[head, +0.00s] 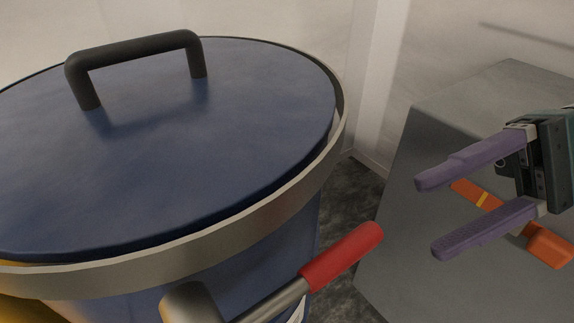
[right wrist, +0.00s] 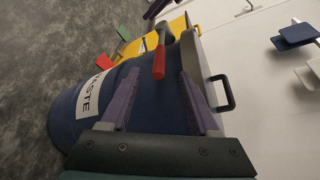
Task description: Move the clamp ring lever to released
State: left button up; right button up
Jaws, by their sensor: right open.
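The clamp ring lever has a red grip (head: 342,256) on a metal rod and sticks out to the right from the front of the drum. Its red grip also shows in the right wrist view (right wrist: 159,62). The metal clamp ring (head: 250,222) runs around the rim of the blue drum, below the blue lid (head: 190,140). My right gripper (head: 425,219) is open and empty, to the right of the lever and apart from it. In the right wrist view, the lever lies beyond and between its purple fingers (right wrist: 155,82). My left gripper is not in view.
A black handle (head: 135,50) stands on the lid. A grey box-like surface (head: 455,110) is at the right, with an orange item (head: 548,246) behind my right gripper. A yellow container (right wrist: 178,38) stands beyond the drum. Dark floor shows between the drum and grey surface.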

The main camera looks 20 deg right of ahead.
aim_at(345, 252)
jog(key=x, duration=0.3)
jog(key=b+x, duration=0.1)
jog(key=x, duration=0.5)
jog(key=shift+w+a+f, duration=0.3)
jog(key=shift+w+f, duration=0.05)
grip_shut()
dwell(1.1)
